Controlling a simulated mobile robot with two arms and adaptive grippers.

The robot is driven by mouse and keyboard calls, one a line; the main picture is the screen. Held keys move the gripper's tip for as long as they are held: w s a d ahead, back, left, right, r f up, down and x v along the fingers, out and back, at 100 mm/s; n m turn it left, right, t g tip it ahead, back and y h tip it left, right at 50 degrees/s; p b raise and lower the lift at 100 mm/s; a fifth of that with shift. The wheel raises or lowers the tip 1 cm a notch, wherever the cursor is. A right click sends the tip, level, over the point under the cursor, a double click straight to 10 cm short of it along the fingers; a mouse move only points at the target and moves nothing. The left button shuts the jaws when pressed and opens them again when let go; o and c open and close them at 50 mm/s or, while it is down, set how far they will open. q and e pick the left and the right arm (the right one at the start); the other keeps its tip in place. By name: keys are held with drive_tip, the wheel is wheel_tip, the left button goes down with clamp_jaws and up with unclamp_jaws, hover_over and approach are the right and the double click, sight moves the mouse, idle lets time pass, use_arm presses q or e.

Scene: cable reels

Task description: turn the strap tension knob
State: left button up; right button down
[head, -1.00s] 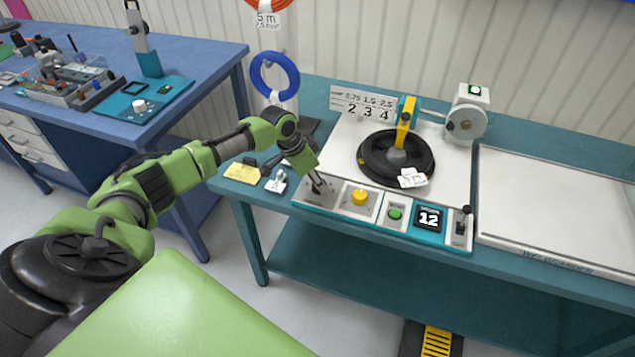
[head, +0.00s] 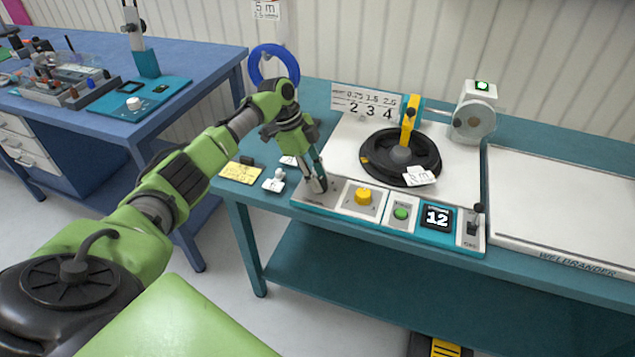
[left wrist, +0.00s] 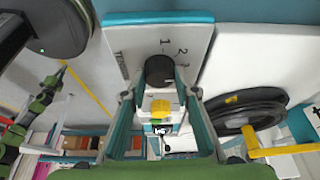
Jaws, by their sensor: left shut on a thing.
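My left gripper (head: 316,186) is over the leftmost panel (head: 318,200) of the control strip at the bench's front edge. In the left wrist view the gripper (left wrist: 160,92) has its two fingers at either side of a dark round knob (left wrist: 160,69), shut on it. This looks like the strap tension knob; its pale panel (left wrist: 200,33) has printed numbers around it. In the head view the fingers hide the knob. My right gripper is not in view.
Behind stands a black reel (head: 383,165) with a yellow arm (head: 409,120). A white board (head: 560,200) lies right.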

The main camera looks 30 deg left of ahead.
use_arm(q)
drive_tip(key=shift+m, duration=0.4)
drive_tip(key=o, duration=1.1)
drive_tip(key=v, duration=1.2)
drive_tip(key=shift+f, duration=0.1)
